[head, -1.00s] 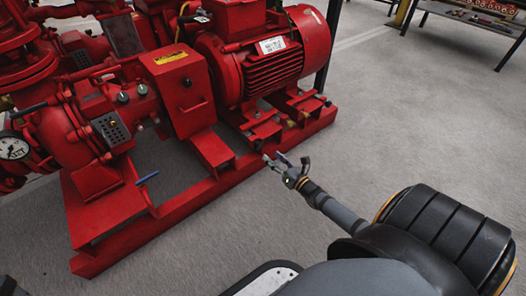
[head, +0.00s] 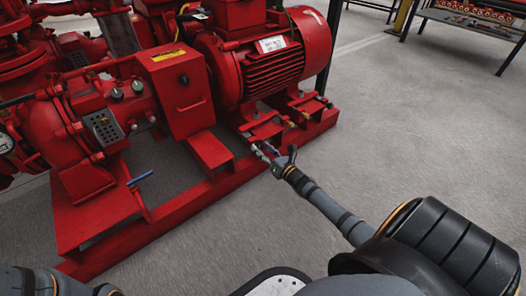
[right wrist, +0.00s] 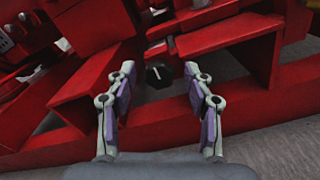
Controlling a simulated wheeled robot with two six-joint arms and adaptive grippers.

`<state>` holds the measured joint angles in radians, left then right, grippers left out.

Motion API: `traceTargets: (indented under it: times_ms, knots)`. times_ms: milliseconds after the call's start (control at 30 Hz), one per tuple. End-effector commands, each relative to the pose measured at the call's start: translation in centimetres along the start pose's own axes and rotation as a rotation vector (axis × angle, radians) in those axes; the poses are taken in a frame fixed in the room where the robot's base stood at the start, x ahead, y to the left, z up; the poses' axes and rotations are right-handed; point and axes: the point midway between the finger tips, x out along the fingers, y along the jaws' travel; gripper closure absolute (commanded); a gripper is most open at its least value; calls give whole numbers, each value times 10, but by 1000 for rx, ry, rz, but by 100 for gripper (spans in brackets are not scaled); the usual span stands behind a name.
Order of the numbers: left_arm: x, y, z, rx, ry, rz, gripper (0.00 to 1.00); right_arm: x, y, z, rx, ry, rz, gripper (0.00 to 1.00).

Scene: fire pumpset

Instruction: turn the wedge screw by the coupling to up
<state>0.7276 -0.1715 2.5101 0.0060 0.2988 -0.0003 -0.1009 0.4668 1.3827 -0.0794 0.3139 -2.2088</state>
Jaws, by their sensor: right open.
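My right gripper (head: 268,155) is at the front rail of the red pumpset base in the head view, below the motor. In the right wrist view its two fingers (right wrist: 158,90) are spread apart and empty. A small dark knob, seemingly the wedge screw (right wrist: 158,74), shows between the fingertips and beyond them, on the red base. The fingers do not appear to touch it. Which way its mark points is too small to tell. In the head view I cannot make out this knob near the gripper. My left gripper is not in view.
The red motor (head: 268,62) stands above the base, with a red control box (head: 180,90) to its left. The base rail (head: 225,182) runs along the front. A blue-handled lever (head: 140,178) sticks out at the left. Grey floor (head: 400,130) is free to the right.

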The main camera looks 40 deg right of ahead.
Motion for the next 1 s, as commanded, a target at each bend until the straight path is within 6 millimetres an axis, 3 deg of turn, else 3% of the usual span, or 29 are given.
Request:
traceTargets:
  times_ms: [33, 433, 733, 1000]
  knots:
    - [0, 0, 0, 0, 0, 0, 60, 0, 0, 0, 0, 0, 0, 48]
    - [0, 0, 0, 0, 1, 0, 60, 0, 0, 0, 0, 0, 0, 100]
    - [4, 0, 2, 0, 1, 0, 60, 0, 1, 1, 39, 0, 1, 100]
    - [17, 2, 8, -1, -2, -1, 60, 0, 0, 2, 208, 1, 0, 100]
